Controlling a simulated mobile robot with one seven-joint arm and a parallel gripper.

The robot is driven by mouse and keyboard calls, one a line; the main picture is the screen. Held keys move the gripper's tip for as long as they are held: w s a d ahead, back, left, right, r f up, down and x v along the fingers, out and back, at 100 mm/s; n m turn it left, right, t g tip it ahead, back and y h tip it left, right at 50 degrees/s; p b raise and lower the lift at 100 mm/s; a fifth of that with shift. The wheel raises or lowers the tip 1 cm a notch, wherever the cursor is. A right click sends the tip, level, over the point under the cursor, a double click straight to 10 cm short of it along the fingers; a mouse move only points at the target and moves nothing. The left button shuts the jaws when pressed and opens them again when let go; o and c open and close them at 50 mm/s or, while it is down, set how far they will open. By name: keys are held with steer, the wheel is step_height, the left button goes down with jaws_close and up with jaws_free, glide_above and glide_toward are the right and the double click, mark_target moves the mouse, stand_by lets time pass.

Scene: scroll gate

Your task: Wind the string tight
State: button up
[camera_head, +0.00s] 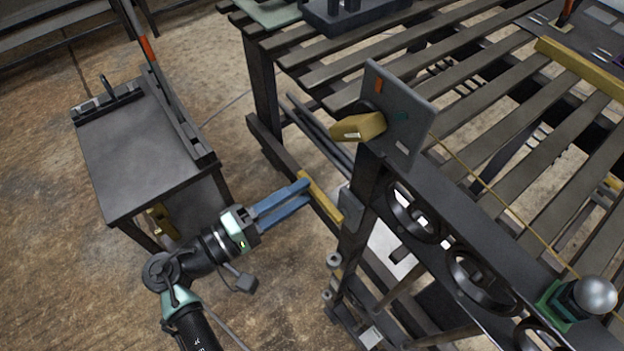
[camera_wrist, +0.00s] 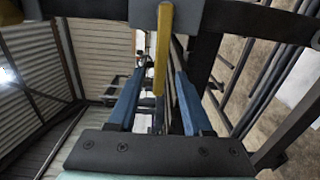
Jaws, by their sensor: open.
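A thin yellow string (camera_head: 462,163) runs along the dark gate frame from near a tilted grey plate (camera_head: 405,110) to a silver ball (camera_head: 595,295) at the lower right. A yellow block-like handle (camera_head: 358,127) sticks out from the plate's left side. My gripper (camera_head: 305,192) has blue fingers, open and empty, pointing right toward the gate, below the handle in the picture. In the wrist view, my gripper (camera_wrist: 160,75) has a yellow bar (camera_wrist: 162,50) appearing between its fingers, with a gap on each side. I cannot tell whether this bar is the handle.
A dark metal side table (camera_head: 140,150) stands at the left. Slatted dark benchwork (camera_head: 400,65) fills the upper right. Round openings (camera_head: 412,210) line the gate frame.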

steer(key=shift+x, duration=1.8)
jaws_close()
